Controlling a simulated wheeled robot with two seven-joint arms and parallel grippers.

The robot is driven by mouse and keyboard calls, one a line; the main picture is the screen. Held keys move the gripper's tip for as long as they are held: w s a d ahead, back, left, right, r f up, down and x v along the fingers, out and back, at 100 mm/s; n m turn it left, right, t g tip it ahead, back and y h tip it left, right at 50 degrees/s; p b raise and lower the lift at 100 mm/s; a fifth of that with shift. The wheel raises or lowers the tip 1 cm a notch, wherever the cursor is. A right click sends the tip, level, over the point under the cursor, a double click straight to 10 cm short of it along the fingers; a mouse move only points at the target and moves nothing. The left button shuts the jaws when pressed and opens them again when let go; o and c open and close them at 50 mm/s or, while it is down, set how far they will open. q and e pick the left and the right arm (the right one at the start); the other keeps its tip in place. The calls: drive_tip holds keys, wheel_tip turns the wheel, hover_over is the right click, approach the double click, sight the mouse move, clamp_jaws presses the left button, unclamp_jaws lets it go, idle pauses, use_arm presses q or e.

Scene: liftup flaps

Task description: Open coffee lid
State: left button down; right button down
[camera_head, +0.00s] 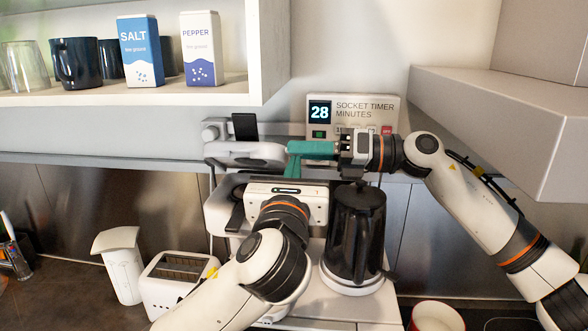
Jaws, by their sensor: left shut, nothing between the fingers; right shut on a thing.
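The white coffee machine (222,212) stands against the back wall. Its rounded lid (243,153) is tilted up, with a gap between it and the body below. My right gripper (292,149) comes in from the right with teal fingers shut at the lid's right edge; the exact contact is small and hard to see. My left gripper (292,168) is in front of the machine, just below the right fingers. It is shut and empty, and its wrist and arm hide part of the machine's front.
A black kettle (357,232) stands right of my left arm. A toaster (178,272) and a white cup-like container (122,265) are at left. A socket timer (353,116) reads 28. A shelf (190,96) overhangs upper left, a grey cabinet (490,130) upper right.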

use_arm(q)
drive_tip(key=shift+w+a+r, duration=0.2)
drive_tip(key=shift+w+r, duration=0.4)
drive_tip(key=shift+r, duration=0.25)
use_arm(e)
drive_tip(key=shift+s+a+f, duration=0.1)
drive_tip(key=shift+a+f, duration=0.15)
drive_tip(key=c, duration=1.2)
unclamp_jaws()
drive_tip(key=shift+d, duration=0.1)
use_arm(q)
drive_tip(key=shift+s+d, duration=0.1)
drive_tip(key=shift+d, duration=0.15)
use_arm(e)
drive_tip(key=shift+d, duration=0.1)
